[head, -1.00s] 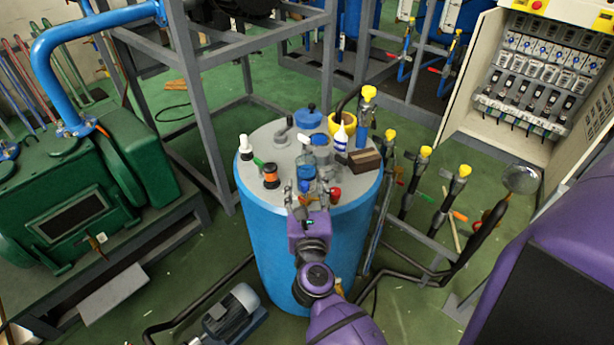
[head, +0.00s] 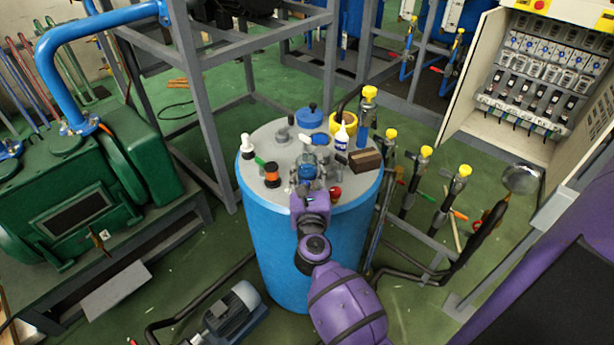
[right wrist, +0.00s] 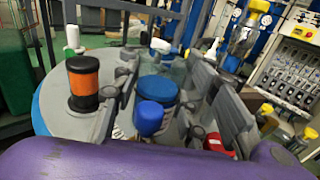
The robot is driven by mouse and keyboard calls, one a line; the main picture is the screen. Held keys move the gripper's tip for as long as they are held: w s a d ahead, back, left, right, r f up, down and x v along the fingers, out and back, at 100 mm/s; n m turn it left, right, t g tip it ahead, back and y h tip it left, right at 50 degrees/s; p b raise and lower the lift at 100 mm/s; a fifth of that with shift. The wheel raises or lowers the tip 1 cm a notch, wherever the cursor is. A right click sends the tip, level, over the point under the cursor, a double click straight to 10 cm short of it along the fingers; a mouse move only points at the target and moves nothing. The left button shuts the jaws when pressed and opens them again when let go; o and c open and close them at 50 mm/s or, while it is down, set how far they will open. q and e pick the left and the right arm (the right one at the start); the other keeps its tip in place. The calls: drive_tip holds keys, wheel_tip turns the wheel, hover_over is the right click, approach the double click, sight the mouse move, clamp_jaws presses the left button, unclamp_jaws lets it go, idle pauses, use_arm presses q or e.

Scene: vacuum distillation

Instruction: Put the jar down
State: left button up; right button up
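The jar (head: 306,172) is small, clear and blue inside. It is at the front of the grey top of the blue drum (head: 262,205), and whether its base touches the top is hidden. My right gripper (head: 308,187) reaches it from the front. In the right wrist view the gripper's fingers (right wrist: 165,95) stand on both sides of the jar (right wrist: 157,90) and appear closed against it. A smaller blue cap (right wrist: 148,118) shows nearer to the camera. My left gripper is out of view.
On the drum top, an orange-and-black spool (head: 271,174) stands left of the jar, a red knob (head: 335,193) right of it, and a white bottle (head: 341,137) and brown block (head: 364,160) behind right. Yellow-topped valves (head: 425,152) stand right of the drum.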

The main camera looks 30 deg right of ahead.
drive_tip(key=c, duration=0.3)
drive_tip(key=shift+r, duration=0.15)
